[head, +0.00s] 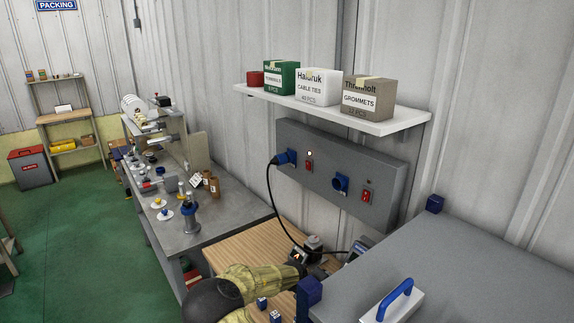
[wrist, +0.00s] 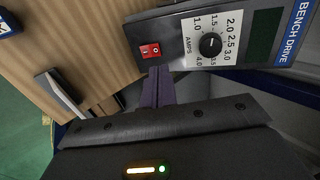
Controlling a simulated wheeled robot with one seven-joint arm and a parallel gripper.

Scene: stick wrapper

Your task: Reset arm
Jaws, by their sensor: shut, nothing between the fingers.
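My gripper (wrist: 157,76) is shut and empty in the wrist view. Its fingertips are close to the lower edge of a grey bench drive (wrist: 140,30), just below that unit's red rocker switch (wrist: 150,51); I cannot tell whether they touch it. A black dial (wrist: 210,43) marked in amps sits to the right of the switch. In the head view my yellow-sleeved arm (head: 252,281) reaches low over the wooden bench top (head: 238,248). The gripper end is hard to make out there among dark devices.
A grey wall panel (head: 325,172) carries a blue plug (head: 285,157) with a black cable, a blue socket (head: 341,183) and red switches. A white shelf (head: 345,117) with boxes hangs above. At right is a grey surface (head: 480,260) with a blue-handled tool (head: 396,300).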

